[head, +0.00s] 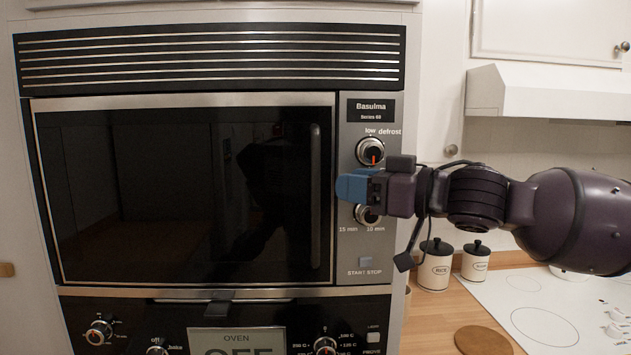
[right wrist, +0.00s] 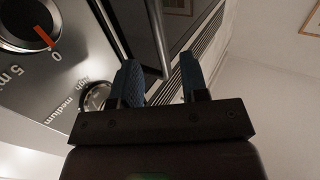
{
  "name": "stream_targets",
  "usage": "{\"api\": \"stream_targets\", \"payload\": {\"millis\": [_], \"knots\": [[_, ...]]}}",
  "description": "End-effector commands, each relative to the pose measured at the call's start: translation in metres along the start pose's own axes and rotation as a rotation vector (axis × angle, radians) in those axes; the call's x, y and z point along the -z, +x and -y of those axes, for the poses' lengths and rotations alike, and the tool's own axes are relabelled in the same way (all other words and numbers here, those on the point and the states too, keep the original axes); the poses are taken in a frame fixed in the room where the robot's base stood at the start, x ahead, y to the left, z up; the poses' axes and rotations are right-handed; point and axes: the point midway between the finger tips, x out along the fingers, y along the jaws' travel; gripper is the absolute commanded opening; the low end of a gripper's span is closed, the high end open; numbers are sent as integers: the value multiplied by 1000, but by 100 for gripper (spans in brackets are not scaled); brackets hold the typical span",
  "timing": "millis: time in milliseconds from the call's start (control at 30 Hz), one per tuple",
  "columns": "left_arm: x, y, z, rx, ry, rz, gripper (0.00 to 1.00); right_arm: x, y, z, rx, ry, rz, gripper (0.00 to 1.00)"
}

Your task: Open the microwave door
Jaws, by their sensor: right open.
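The microwave door (head: 190,200) is a dark glass panel with a silver frame, and it is shut. Its handle (head: 315,195) is a slim dark vertical bar near the door's right edge. My right gripper (head: 343,186) is in front of the control panel, just right of the handle. In the right wrist view its two blue fingers (right wrist: 162,76) are apart with nothing gripped. There the handle (right wrist: 182,25) runs diagonally beyond the fingertips, roughly in line with the gap. I cannot tell the exact distance. My left gripper is not in view.
The control panel (head: 366,245) with dials is right of the door, partly hidden by my gripper. An oven panel (head: 237,340) lies below. On the right are a counter with canisters (head: 435,268), a white cooktop (head: 535,310) and a range hood (head: 560,92).

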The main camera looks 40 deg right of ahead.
Motion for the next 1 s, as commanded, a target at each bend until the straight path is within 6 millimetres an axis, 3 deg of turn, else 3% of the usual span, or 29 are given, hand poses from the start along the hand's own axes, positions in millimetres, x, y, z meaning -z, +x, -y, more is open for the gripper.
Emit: {"api": "stream_targets", "payload": {"millis": [1000], "knots": [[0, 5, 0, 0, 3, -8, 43, 2, 48, -1, -3, -1, -3, 41]]}}
